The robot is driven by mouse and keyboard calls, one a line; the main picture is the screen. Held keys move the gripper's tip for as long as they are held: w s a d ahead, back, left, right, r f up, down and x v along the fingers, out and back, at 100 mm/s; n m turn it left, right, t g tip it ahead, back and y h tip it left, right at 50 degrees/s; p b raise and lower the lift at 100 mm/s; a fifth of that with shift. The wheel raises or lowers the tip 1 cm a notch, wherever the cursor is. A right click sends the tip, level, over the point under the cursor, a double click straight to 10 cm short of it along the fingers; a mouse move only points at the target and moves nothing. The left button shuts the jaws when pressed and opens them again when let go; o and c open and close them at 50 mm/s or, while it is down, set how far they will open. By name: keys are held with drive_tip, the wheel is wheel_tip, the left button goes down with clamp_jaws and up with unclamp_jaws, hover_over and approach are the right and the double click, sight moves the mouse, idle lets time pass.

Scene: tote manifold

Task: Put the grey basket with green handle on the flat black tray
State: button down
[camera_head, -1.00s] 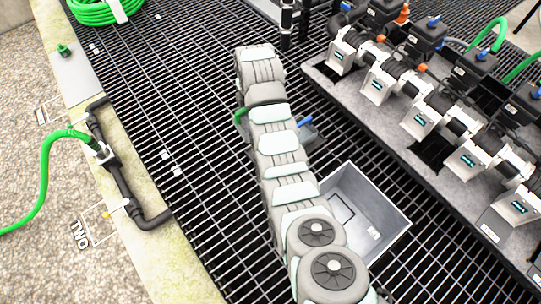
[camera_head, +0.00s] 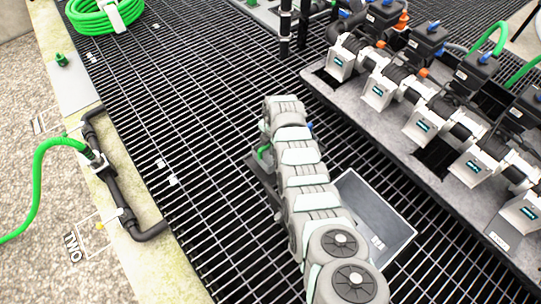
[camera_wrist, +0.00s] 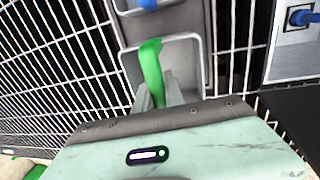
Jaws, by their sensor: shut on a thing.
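In the wrist view my gripper (camera_wrist: 162,94) is shut on the green handle (camera_wrist: 152,66) of the grey basket (camera_wrist: 186,56). The basket's pale rim shows around the handle, over the dark grating. In the head view my arm hides most of the basket and the gripper; a bit of green handle (camera_head: 264,152) and a dark grey edge (camera_head: 256,172) show at the arm's left. I cannot make out the flat black tray for sure. A black surface (camera_wrist: 297,112) shows at the right of the wrist view, but I cannot tell what it is.
A grey rectangular bin (camera_head: 398,262) lies right of my arm on the black grating (camera_head: 205,95). A valve manifold (camera_head: 425,125) on a grey base stands at the right. A black pipe (camera_head: 116,185) with a green hose (camera_head: 38,175) runs along the left ledge.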

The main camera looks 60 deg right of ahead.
sight(270, 157)
drive_tip(key=shift+f+b, duration=1.25)
drive_tip(key=shift+f, duration=1.05)
drive_tip(key=shift+r, duration=0.1)
drive_tip(key=c, duration=1.9)
unclamp_jaws()
drive_tip(key=shift+f, duration=0.2)
drive_tip(key=o, duration=0.5)
drive_tip(key=shift+r, duration=0.1)
